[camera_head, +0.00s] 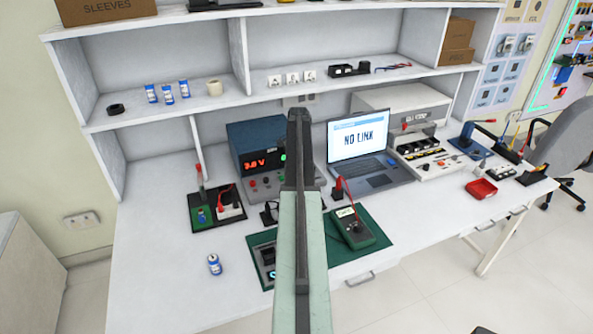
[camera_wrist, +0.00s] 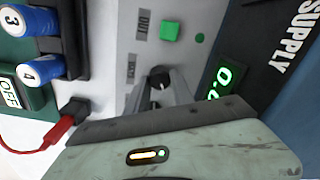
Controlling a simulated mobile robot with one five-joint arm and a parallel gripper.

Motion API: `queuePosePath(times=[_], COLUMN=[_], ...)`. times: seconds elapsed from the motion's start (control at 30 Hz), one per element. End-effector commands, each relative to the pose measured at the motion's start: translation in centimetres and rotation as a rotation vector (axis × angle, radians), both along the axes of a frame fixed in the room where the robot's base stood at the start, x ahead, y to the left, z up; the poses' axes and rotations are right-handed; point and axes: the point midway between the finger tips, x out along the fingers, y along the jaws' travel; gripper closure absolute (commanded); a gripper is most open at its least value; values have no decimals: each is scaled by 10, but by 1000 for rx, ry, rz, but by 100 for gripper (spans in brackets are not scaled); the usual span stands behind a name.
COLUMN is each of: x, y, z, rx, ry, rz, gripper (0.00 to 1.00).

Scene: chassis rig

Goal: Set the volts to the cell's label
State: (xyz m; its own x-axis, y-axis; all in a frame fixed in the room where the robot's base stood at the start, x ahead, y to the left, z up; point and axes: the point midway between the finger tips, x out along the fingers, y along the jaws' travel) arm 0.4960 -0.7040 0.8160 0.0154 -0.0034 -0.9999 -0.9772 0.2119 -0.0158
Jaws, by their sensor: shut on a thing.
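The power supply (camera_head: 257,144) is a dark blue box on the bench, with a red voltage readout (camera_head: 261,161) that looks like 3.8 V or 3.0 V. In the wrist view its green readout (camera_wrist: 224,80) shows only "0." before my gripper cuts it off. My gripper (camera_wrist: 157,90) is shut on a black knob (camera_wrist: 159,73) on the grey control panel (camera_wrist: 132,64). A green button (camera_wrist: 170,31) marked OUT is near it. Blue cells marked 3 (camera_wrist: 27,20) and 4 (camera_wrist: 38,69) lie in a black holder. A blue-and-white cell (camera_head: 214,264) stands alone on the bench, its label unreadable.
A laptop (camera_head: 362,150) reading NO LINK stands to the right of the supply. A green meter (camera_head: 354,229) lies on a mat. A black stand with a red-handled lever (camera_head: 199,178) is at the left. The bench's front left is mostly clear.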

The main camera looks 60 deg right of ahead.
Motion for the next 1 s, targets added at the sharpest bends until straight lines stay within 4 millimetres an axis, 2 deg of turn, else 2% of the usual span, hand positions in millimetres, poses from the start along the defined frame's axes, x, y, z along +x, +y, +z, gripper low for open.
queuePosePath(times=[0.5, 1.0], x=[4, 4], y=[3, 3], z=[0, 0], rx=[5, 5], ry=[-4, -6], rz=[-383, -491], gripper=[100, 100])
